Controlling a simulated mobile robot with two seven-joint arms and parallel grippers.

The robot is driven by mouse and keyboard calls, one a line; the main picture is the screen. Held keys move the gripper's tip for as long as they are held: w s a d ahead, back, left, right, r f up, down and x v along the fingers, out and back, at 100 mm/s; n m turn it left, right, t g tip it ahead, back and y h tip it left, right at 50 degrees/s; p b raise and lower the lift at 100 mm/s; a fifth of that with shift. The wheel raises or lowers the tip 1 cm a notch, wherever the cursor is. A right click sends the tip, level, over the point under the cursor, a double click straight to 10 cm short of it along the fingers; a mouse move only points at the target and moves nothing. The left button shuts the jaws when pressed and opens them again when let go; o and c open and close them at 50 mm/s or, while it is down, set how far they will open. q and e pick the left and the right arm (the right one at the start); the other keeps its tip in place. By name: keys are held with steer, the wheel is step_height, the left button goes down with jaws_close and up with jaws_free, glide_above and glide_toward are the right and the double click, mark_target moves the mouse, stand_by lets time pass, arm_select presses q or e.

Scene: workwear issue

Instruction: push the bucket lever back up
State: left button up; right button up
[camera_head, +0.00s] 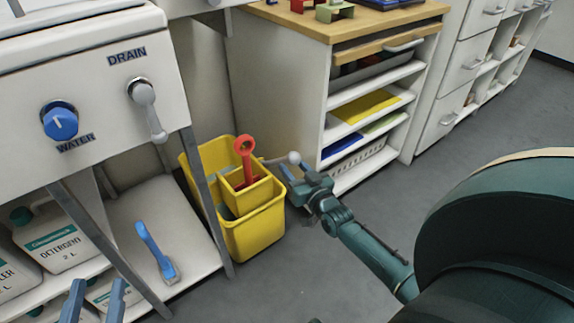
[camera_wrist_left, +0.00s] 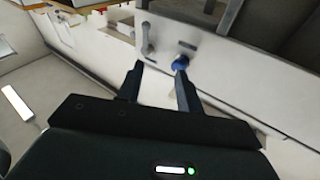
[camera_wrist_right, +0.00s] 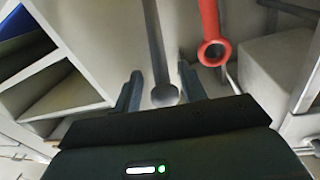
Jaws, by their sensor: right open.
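The yellow bucket (camera_head: 255,232) stands on the floor beside the sink unit. Its grey lever (camera_head: 275,160) sticks out to the right, roughly level, and ends in a pale round knob (camera_head: 293,157). My right gripper (camera_head: 294,174) is open at the knob end of the lever. In the right wrist view, the lever (camera_wrist_right: 155,45) and its knob (camera_wrist_right: 164,95) appear between the two fingers (camera_wrist_right: 160,85); I cannot tell whether they touch. My left gripper (camera_head: 95,300) is open and empty in front of the lower shelf, with its fingers also in the left wrist view (camera_wrist_left: 158,80).
A red ring handle (camera_head: 244,145) stands up from the bucket. The sink front carries a blue water knob (camera_head: 60,122) and a drain lever (camera_head: 147,105). A blue brush (camera_head: 155,250) and detergent bottles (camera_head: 55,240) are on the lower shelf. A shelf unit (camera_head: 285,95) stands behind the bucket.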

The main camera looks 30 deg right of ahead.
mark_target(276, 162)
steer(key=shift+w+d+b, duration=0.1)
steer(key=shift+w+b, duration=0.5)
steer(key=shift+w, duration=1.5)
steer(key=shift+c, duration=0.2)
jaws_close()
